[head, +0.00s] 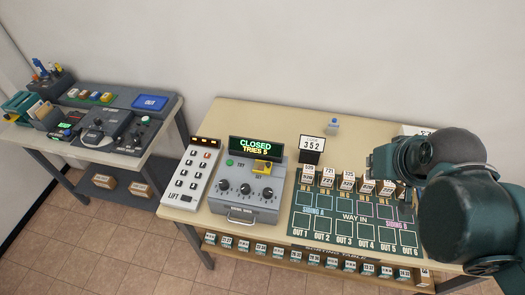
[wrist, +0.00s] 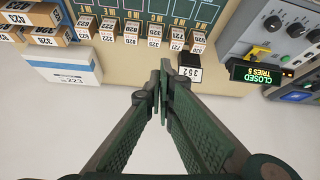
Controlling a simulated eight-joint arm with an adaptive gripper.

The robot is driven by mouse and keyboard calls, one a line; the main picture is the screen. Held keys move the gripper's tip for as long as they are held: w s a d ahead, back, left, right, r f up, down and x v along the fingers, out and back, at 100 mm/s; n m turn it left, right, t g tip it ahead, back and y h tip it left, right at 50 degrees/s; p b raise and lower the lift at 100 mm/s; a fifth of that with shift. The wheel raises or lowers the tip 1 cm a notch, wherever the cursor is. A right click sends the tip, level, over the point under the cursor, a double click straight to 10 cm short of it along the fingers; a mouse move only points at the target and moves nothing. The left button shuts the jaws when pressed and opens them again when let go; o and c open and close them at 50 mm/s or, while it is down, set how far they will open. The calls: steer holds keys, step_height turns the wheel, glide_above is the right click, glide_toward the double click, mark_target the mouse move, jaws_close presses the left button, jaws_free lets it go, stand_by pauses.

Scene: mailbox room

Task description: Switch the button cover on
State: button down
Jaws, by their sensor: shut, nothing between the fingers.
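The yellow button cover (head: 262,166) is on the top right of the grey control box (head: 247,214), below the display (head: 256,149) reading "CLOSED TRIES 5". In the wrist view the yellow cover (wrist: 258,51) shows at the upper right, upside down, next to the display (wrist: 257,72). I cannot tell exactly how far it is tilted. My gripper (wrist: 164,88) is shut and empty, its fingertips meeting mid-picture, well apart from the box. In the head view my arm is on the right, over the table's right end; the fingertips are not clear there.
The "LIFT" keypad (head: 190,176) stands left of the box. A small stand reading "352" (head: 312,145) is behind, and several small labelled boxes stand on the green board (head: 355,222) to the right. A side desk (head: 150,150) is at the left.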

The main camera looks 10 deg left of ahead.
steer(key=w+a+f+n+g+y+p, duration=0.1)
steer(key=w+a+n+p, duration=0.1)
steer(key=a, duration=0.7)
steer(key=w+a+f+n+g+y+p, duration=0.1)
steer(key=w+a+f+n+g+p, duration=0.1)
steer(key=a, duration=0.8)
steer(key=w+a+f+n+g+y+p, duration=0.1)
steer(key=w+a+f+n+p, duration=0.1)
steer(key=w+a+n+p, duration=0.2)
steer(key=shift+w+a+f+n+g, duration=0.3)
steer(key=shift+w+a+n, duration=0.9)
steer(key=shift+a, duration=1.55)
steer(key=shift+s+f+n, duration=0.1)
steer(key=shift+s+n, duration=0.2)
glide_above(263, 162)
steer(key=shift+f, duration=4.5)
steer(key=shift+a, duration=0.1)
steer(key=shift+d+b, duration=1)
steer(key=shift+d, duration=1.7)
